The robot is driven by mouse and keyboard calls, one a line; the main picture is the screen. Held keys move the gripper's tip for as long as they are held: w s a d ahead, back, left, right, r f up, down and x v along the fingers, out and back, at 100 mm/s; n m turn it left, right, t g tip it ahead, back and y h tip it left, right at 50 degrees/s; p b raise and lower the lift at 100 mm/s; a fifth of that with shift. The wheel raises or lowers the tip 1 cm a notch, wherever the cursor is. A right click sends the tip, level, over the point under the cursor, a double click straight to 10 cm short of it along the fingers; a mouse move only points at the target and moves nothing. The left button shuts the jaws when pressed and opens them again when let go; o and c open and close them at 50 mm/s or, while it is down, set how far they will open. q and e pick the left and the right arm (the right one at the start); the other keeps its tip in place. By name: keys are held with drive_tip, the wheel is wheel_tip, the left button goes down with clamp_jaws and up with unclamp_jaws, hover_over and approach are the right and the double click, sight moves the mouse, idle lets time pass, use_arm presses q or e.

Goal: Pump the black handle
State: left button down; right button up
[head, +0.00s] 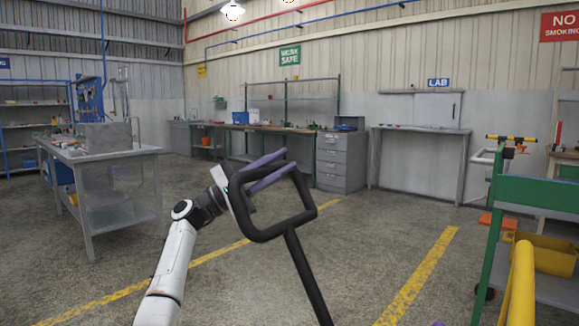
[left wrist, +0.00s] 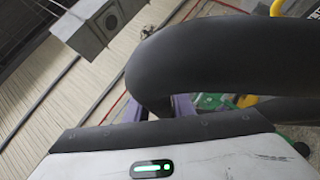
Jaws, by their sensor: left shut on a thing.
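The black handle (head: 283,227) is a rounded square loop on a black stem that runs down out of the head view. My left gripper (head: 280,166) has purple fingers and is shut on the upper bar of the loop. In the left wrist view the thick black tube of the handle (left wrist: 225,55) crosses close in front of the camera. It partly hides the purple fingers (left wrist: 183,106). A small purple bit at the bottom edge of the head view may be part of my right gripper (head: 438,323), too little to tell its state.
A green-framed cart (head: 493,220) with a yellow bin (head: 548,254) and a yellow pipe (head: 522,285) stands at the right. A metal workbench (head: 90,150) stands at the left. A grey drawer cabinet (head: 341,162) is at the back. Open floor with yellow lines surrounds the handle.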

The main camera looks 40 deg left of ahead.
sight(240, 187)
use_arm(q)
drive_tip(key=c, duration=1.5)
unclamp_jaws()
drive_tip(key=shift+c, duration=0.2)
drive_tip(key=v, duration=1)
drive_tip(key=shift+f, duration=0.1)
